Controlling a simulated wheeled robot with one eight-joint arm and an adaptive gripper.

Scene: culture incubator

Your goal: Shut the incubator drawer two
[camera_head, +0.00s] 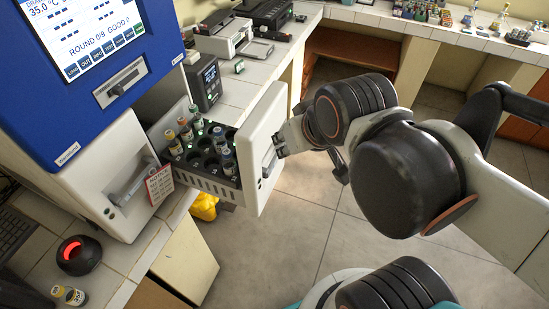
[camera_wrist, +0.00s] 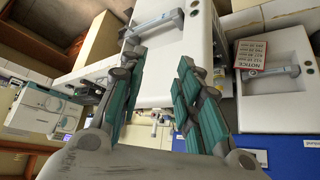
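The incubator (camera_head: 60,115) is blue and white with a lit screen, at the left of the head view. One drawer is pulled out from it; its white front panel (camera_head: 262,140) faces right, and I cannot read a number on it. In the wrist view the panel (camera_wrist: 180,65) fills the upper middle, with a grey bar handle (camera_wrist: 155,24). The drawer's rack (camera_head: 205,183) holds several capped vials. My gripper (camera_head: 281,142) is right by the panel's outer face; contact is unclear.
A closed drawer front (camera_head: 105,170) with a notice tag (camera_head: 160,185) is left of the open one. A black device (camera_head: 203,82) stands behind the drawer. A red-lit round device (camera_head: 79,254) and a vial (camera_head: 69,295) are at lower left. The floor right of the drawer is clear.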

